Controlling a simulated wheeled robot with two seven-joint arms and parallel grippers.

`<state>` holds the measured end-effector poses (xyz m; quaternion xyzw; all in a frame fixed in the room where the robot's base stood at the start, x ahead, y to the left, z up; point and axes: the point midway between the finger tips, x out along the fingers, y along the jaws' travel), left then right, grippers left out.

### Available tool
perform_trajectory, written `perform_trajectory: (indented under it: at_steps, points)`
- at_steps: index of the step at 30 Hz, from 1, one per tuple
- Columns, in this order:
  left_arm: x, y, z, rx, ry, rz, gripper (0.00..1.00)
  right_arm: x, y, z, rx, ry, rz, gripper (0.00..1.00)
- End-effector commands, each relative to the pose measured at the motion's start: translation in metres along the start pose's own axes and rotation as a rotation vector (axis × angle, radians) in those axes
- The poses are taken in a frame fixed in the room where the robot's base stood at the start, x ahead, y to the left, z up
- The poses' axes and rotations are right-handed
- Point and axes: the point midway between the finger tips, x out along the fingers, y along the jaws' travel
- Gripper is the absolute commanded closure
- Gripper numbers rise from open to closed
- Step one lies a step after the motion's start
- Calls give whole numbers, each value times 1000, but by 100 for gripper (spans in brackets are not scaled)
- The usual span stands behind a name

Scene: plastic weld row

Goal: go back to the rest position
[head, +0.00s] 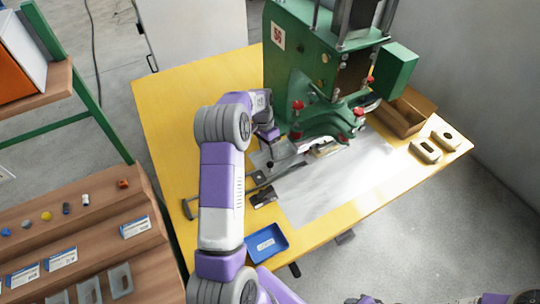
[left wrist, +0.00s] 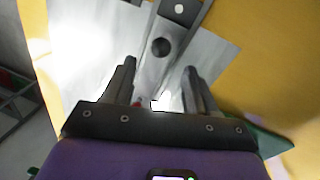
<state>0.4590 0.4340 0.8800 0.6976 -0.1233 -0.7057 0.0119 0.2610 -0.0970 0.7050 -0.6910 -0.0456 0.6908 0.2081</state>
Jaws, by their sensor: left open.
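My left gripper (head: 272,163) hangs over the yellow table, in front of the green press and above the grey sheet. It also shows in the left wrist view (left wrist: 158,70), with its two dark fingers spread apart. A metal bar (left wrist: 160,47) with a round dark hole shows between and beyond the fingers. Nothing is gripped. I cannot tell whether the fingers touch the bar. Of my right arm only small parts show at the bottom edge of the head view, and its gripper is not visible.
The green press (head: 305,110) stands close behind my left gripper. A blue tray (head: 266,243) lies at the table's front edge, and a brown box (head: 405,112) is at the right. A wooden rack (head: 85,240) stands left. The yellow table's (head: 172,100) back left is clear.

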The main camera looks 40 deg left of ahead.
Motion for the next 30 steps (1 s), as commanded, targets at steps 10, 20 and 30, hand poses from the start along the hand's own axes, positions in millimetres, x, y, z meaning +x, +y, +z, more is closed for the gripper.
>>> perform_trajectory:
  at_steps: [10, 20, 30]
  points:
    - [-14, 0, 0, 0, 0, 1, 43, -2, -1, 0, 0, 0, 0, 61]
    - [-14, 0, 0, 0, 0, 1, 43, -2, -1, 0, 0, 0, 0, 61]
    - [-65, 10, 0, 0, 0, 1, 43, -51, -19, 2, 0, 0, 0, 61]
